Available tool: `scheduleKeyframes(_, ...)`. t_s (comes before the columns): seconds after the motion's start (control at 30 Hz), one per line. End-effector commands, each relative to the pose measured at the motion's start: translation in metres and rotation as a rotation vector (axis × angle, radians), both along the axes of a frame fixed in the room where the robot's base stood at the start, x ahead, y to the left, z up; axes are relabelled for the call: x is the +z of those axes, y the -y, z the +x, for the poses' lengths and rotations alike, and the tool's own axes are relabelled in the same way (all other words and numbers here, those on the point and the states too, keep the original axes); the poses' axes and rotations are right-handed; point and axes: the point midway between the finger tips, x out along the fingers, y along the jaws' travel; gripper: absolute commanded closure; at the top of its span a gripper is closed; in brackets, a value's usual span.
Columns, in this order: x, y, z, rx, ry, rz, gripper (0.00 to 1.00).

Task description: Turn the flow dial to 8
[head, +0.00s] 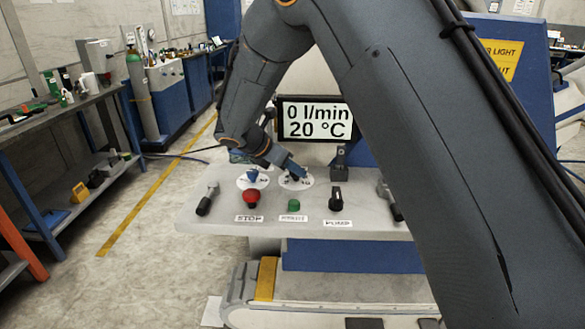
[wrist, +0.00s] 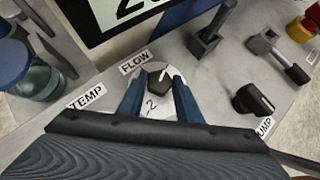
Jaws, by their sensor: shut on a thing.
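The flow dial (wrist: 160,78) is a dark knob on a white disc, beside the label FLOW (wrist: 136,62) in the wrist view. The blue fingers of my gripper (wrist: 160,88) stand on either side of the knob, shut on it. A "2" shows on the disc between the fingers; the other numbers are hidden or too small to read. In the head view my gripper (head: 294,170) comes down over the dial's white disc (head: 296,183). The display (head: 316,120) reads 0 l/min and 20 °C.
On the panel (head: 215,224) stand a blue temperature knob (head: 253,176), a red stop button (head: 251,197), a green button (head: 294,205) and a black pump knob (head: 336,198). Levers stand at the left (head: 207,199) and behind at the right (head: 340,157).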

Motion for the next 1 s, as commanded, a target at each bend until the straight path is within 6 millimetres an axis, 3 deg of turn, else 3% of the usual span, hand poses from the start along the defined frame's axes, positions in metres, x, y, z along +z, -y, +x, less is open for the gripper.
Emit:
scheduleKeyframes(0.1,0.001,0.0,0.001,0.001,0.002,0.0,0.91)
scheduleKeyframes(0.13,0.001,0.0,0.001,0.001,0.002,0.0,0.67)
scheduleKeyframes(0.23,0.001,0.0,0.001,0.001,0.002,0.0,0.5)
scheduleKeyframes(0.63,0.005,-0.004,-0.003,0.001,0.002,0.0,0.5)
scheduleKeyframes(1.0,0.045,-0.034,-0.03,0.003,0.004,0.002,0.5)
